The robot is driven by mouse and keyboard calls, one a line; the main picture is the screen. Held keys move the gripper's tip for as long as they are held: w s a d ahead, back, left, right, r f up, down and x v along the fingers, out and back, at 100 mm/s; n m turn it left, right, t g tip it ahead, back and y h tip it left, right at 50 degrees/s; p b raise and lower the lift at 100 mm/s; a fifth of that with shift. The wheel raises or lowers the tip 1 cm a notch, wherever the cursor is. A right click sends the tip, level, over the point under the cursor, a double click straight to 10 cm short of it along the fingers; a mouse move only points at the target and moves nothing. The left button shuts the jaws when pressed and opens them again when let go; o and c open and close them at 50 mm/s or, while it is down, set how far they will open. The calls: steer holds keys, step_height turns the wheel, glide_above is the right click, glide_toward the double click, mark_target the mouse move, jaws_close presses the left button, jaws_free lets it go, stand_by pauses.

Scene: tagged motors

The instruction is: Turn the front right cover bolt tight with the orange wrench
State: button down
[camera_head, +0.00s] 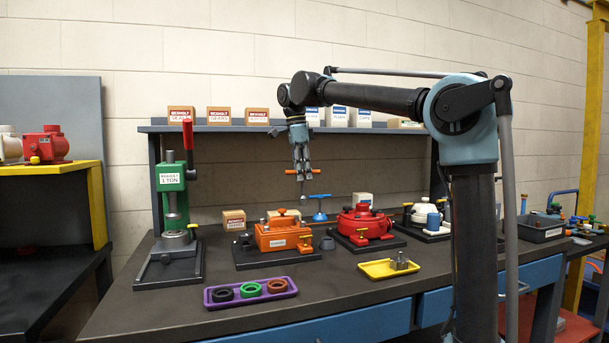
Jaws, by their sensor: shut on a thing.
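My gripper (301,170) points down above the back of the workbench and is shut on the orange wrench (316,170). The wrench is a T-shape: orange bar ends stick out on both sides of the fingers, and a thin dark shaft hangs down. The shaft's lower end appears apart from everything below it. An orange motor (272,237) sits on a dark base plate below and left of the gripper. A red motor (371,221) sits on another plate below and right. The cover bolts are too small to tell apart, so I cannot make out the front right one.
A blue T-handled tool (320,217) stands between the motors. A purple tray (285,296) with rings and a yellow tray (377,272) with metal parts lie in front. A green press (172,206) stands left, a white motor (423,215) right. A shelf (235,128) with boxes runs behind.

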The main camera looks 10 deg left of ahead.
mark_target(302, 196)
step_height(302, 196, down, 2)
steer(key=n, duration=0.6)
steer(key=shift+n+t+y, duration=0.3)
steer(key=shift+n+t, duration=0.1)
steer(key=n, duration=0.3)
steer(key=shift+f+n, duration=0.2)
steer(key=shift+n, duration=0.2)
steer(key=n, duration=0.3)
steer(key=n+y, duration=0.1)
steer(key=shift+f+n, duration=0.25)
steer(key=shift+n, duration=0.05)
steer(key=n, duration=0.5)
steer(key=shift+f+n+y, duration=0.3)
steer(key=shift+y, duration=0.1)
steer(key=n, duration=0.6)
steer(key=shift+f+g, duration=0.3)
steer(key=shift+g, duration=0.1)
steer(key=shift+s, duration=0.15)
steer(key=shift+f, duration=0.2)
steer(key=shift+f, duration=1)
